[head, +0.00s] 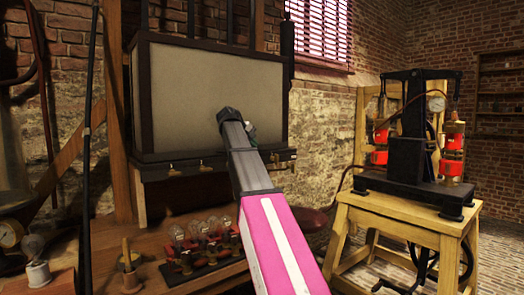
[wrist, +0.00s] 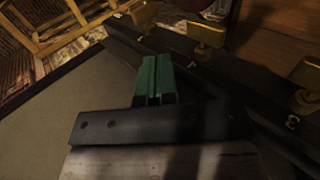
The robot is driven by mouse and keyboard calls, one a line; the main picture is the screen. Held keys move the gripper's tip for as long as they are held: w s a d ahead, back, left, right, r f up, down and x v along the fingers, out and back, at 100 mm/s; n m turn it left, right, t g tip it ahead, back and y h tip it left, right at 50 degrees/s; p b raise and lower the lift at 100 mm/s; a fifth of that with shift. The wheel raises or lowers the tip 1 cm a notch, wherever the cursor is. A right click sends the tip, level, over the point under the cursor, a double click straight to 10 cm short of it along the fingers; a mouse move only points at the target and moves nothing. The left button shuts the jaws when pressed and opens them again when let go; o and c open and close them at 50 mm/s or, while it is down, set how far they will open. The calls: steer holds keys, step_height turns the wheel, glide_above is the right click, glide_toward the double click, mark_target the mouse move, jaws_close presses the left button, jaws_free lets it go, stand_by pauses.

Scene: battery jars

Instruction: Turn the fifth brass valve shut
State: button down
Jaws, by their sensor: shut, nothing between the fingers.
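A row of brass valves sits along the dark ledge (head: 220,168) under the grey-panelled cabinet. Small brass pieces show at the ledge's left (head: 172,170) and right end (head: 291,157); my arm hides part of the row. In the wrist view, one brass valve (wrist: 208,32) stands by a mark that looks like 4, and another (wrist: 307,75) by a 3. A further brass valve (wrist: 145,12) at the top edge, beyond the 4, appears to be the fifth; its mark is unreadable. My gripper (wrist: 155,60) is shut, its green fingers together and empty, over the panel beside the ledge.
Several glass bulbs (head: 195,232) stand on the wooden bench below the ledge. A wooden stand (head: 408,220) with a black and red apparatus (head: 405,150) is to the right. A thin dark upright (head: 88,130) is at the left.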

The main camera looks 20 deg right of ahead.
mark_target(276, 158)
steer(key=x, duration=0.9)
steer(key=d, duration=0.1)
steer(key=w+d, duration=0.1)
steer(key=d, duration=0.1)
steer(key=shift+w, duration=0.1)
steer(key=shift+w+d, duration=0.15)
steer(key=shift+d, duration=0.35)
steer(key=shift+w+d, duration=0.1)
steer(key=shift+w, duration=0.05)
steer(key=shift+y, duration=0.3)
